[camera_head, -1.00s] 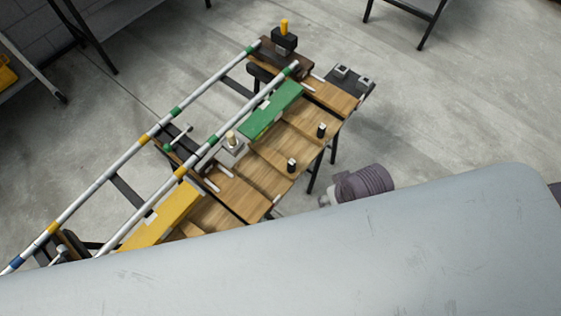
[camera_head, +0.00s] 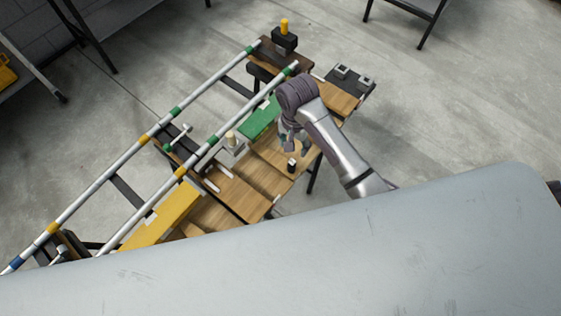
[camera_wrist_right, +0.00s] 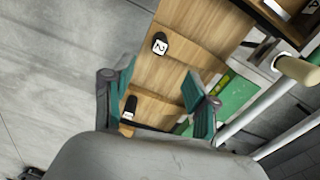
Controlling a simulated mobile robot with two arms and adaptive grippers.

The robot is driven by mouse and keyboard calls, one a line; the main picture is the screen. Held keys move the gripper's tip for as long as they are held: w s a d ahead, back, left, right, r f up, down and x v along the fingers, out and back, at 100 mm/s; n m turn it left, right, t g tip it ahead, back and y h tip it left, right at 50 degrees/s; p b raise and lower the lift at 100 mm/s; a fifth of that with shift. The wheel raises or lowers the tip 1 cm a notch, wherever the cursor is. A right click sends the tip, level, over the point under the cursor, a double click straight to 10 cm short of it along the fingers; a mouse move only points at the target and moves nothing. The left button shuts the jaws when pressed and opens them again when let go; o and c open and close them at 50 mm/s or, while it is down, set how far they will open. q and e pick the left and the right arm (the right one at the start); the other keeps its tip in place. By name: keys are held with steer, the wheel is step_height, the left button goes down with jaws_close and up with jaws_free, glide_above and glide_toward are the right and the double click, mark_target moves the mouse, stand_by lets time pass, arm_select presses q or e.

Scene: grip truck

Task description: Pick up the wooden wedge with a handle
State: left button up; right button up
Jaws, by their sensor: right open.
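Wooden wedge pieces (camera_head: 268,178) lie side by side on the bench. One carries a short black handle (camera_head: 291,165) with a white label, standing upright. In the right wrist view this handle (camera_wrist_right: 160,44) shows a "2" and stands beyond the fingertips. A second black handle (camera_wrist_right: 130,105) stands on the wood close to the left-hand finger; in the head view my arm hides it. My right gripper (camera_wrist_right: 160,72) is open and empty above the wood, its teal fingers wide apart. It also shows in the head view (camera_head: 298,147), partly hidden by the wrist. My left gripper is out of view.
A green block (camera_head: 260,120) and a yellow block (camera_head: 162,215) lie beside the wood. Two long striped rails (camera_head: 122,163) run along the far side. A pale peg (camera_head: 231,137) stands near the green block. Bare concrete floor lies around the bench.

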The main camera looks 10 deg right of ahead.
mark_target(293, 160)
step_height(293, 160, down, 7)
steer(key=shift+s+f, duration=0.1)
steer(key=shift+s+a+f, duration=0.1)
steer(key=shift+f, duration=1.25)
steer(key=shift+s+a+f, duration=0.1)
steer(key=shift+f, duration=1.25)
steer(key=shift+d, duration=0.1)
jaws_close()
